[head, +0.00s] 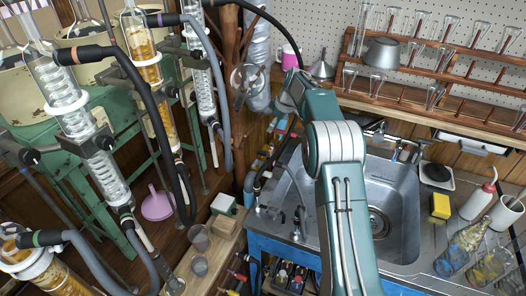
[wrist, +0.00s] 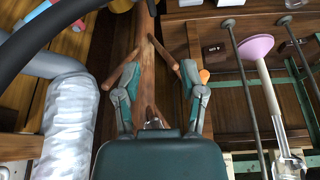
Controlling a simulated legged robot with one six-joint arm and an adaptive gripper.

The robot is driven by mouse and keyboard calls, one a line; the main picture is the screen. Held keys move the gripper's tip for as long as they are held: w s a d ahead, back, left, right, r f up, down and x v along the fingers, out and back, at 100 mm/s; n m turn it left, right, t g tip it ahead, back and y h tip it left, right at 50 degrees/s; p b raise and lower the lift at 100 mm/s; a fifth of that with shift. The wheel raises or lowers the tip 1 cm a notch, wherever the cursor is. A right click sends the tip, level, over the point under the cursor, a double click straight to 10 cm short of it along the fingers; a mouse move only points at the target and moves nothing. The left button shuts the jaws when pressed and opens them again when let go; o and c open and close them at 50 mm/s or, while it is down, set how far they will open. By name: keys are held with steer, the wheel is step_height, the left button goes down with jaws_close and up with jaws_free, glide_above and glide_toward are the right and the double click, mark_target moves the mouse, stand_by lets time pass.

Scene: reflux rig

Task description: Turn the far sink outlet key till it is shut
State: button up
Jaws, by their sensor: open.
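Small grey metal outlet fittings (head: 298,222) stand on the left rim of the steel sink (head: 402,222) in the head view. Other metal taps (head: 402,148) are at the sink's back edge. The keys are too small for me to tell which is the far outlet key or how it is turned. My arm reaches over the sink's left part, and its end is by the silver duct. My gripper (wrist: 153,78) is open in the wrist view, its two fingers apart, with nothing held. A brown wooden post (wrist: 140,55) shows beyond the fingers. No outlet key is clear in the wrist view.
The silver duct (head: 258,60) and wooden post stand left of my arm's end. Glass condensers with hoses (head: 100,165) fill the left. A glassware rack (head: 440,70) is behind the sink. A yellow sponge (head: 440,205), bottle and glassware stand on the right.

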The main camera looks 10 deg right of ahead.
steer(key=n, duration=0.1)
glide_toward(263, 152)
steer(key=x, duration=0.9)
steer(key=shift+w+a+f, duration=0.15)
steer(key=shift+w+a, duration=0.05)
steer(key=shift+w, duration=0.05)
jaws_close()
